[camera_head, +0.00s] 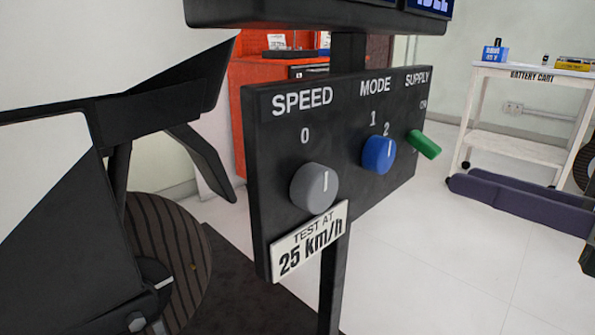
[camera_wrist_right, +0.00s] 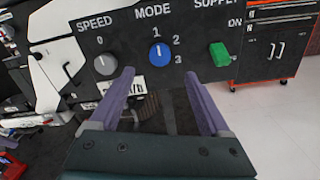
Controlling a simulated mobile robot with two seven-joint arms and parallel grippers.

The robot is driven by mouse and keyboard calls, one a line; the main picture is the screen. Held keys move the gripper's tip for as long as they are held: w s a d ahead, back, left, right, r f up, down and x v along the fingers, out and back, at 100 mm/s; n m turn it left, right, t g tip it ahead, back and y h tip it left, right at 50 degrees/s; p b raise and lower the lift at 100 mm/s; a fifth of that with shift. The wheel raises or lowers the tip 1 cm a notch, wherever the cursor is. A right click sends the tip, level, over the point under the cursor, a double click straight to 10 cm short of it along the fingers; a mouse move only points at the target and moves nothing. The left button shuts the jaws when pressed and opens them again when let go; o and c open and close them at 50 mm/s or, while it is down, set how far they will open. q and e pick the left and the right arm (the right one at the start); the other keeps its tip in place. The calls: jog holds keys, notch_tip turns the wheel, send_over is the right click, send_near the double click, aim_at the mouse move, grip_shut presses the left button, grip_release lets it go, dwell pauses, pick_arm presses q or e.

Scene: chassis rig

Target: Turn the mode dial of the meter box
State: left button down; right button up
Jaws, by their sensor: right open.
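The meter box (camera_head: 345,190) is a black panel on a post. Its mode dial (camera_head: 379,154) is a round blue knob with a white mark. In the right wrist view the dial (camera_wrist_right: 162,53) shows its mark pointing up, toward the 1, with 2 and 3 to its right. My right gripper (camera_head: 463,178) comes in from the right edge with open, empty purple fingers, apart from the panel. In the wrist view its fingertips (camera_wrist_right: 159,74) frame the space just below the dial. My left gripper is not in view.
A grey speed knob (camera_head: 314,188) and a green supply switch (camera_head: 424,144) flank the dial. A "TEST AT 25 km/h" label (camera_head: 309,240) hangs below. A black-edged white structure (camera_head: 60,215) stands left. A white battery cart (camera_head: 525,110) stands behind right.

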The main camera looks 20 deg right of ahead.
aim_at(389, 153)
jog(key=x, duration=0.9)
jog(key=shift+w+r, duration=0.1)
grip_shut()
dwell(0.4)
